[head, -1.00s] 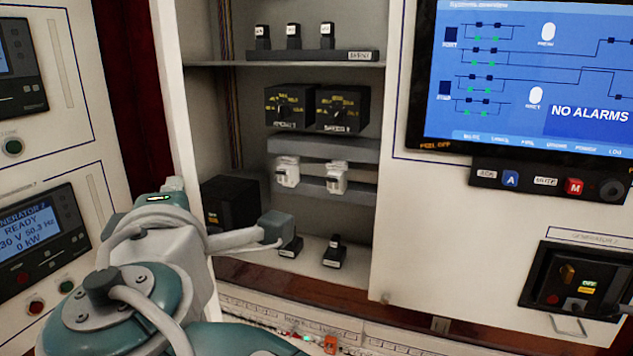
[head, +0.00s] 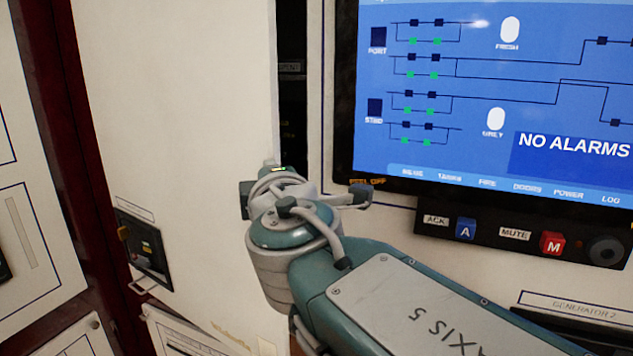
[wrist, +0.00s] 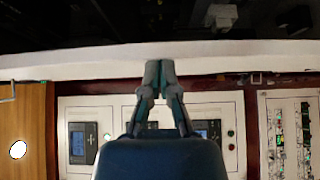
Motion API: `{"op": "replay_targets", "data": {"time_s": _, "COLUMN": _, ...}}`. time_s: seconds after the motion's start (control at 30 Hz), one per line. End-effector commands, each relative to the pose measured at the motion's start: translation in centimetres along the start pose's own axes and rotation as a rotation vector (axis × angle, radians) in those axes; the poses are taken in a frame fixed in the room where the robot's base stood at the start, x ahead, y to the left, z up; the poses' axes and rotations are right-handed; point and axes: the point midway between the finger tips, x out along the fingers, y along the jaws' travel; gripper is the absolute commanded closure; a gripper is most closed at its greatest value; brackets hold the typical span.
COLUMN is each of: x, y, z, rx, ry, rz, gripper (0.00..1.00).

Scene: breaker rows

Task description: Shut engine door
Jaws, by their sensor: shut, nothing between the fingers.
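The white door (head: 180,110), which I take to be the engine door, stands most of the way across its cabinet opening in the head view. It is still ajar: a narrow dark gap (head: 291,120) shows along its right edge. A black handle unit (head: 145,248) sits low on its face. My arm's wrist is at the door's right edge; the fingers are not clear there. In the wrist view, my gripper (wrist: 160,70) is shut and empty, with its tips over a pale band that looks like the door's edge (wrist: 235,55). Contact cannot be told.
A large blue screen (head: 480,100) is on the panel right of the opening, with a button strip (head: 520,236) below it. Panels with displays (wrist: 205,130) show in the wrist view. A dark red strip (head: 85,200) stands left of the door.

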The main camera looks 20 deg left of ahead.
Motion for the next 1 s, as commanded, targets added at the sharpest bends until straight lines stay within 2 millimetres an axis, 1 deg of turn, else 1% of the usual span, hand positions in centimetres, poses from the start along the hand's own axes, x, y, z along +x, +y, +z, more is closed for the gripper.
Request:
{"op": "replay_targets", "data": {"time_s": 0.03, "x": 0.6, "y": 0.0, "z": 0.8, "rx": 0.000, "ry": -0.005, "rz": -0.001, "gripper": 1.00}}
{"op": "replay_targets", "data": {"time_s": 0.13, "x": 1.5, "y": 0.0, "z": 1.6, "rx": 0.001, "ry": -0.004, "rz": 0.000, "gripper": 1.00}}
{"op": "replay_targets", "data": {"time_s": 0.3, "x": 2.4, "y": 0.1, "z": 2.4, "rx": 0.001, "ry": -0.001, "rz": 0.001, "gripper": 1.00}}
{"op": "replay_targets", "data": {"time_s": 0.4, "x": 2.6, "y": 0.1, "z": 2.5, "rx": 0.001, "ry": 0.000, "rz": 0.001, "gripper": 1.00}}
{"op": "replay_targets", "data": {"time_s": 0.83, "x": 2.6, "y": 0.1, "z": 2.6, "rx": 0.001, "ry": 0.001, "rz": 0.002, "gripper": 1.00}}
{"op": "replay_targets", "data": {"time_s": 0.93, "x": 2.2, "y": 0.1, "z": 2.6, "rx": 0.002, "ry": 0.001, "rz": 0.002, "gripper": 1.00}}
{"op": "replay_targets", "data": {"time_s": 1.0, "x": 1.4, "y": 0.2, "z": 2.6, "rx": 0.003, "ry": 0.001, "rz": 0.004, "gripper": 1.00}}
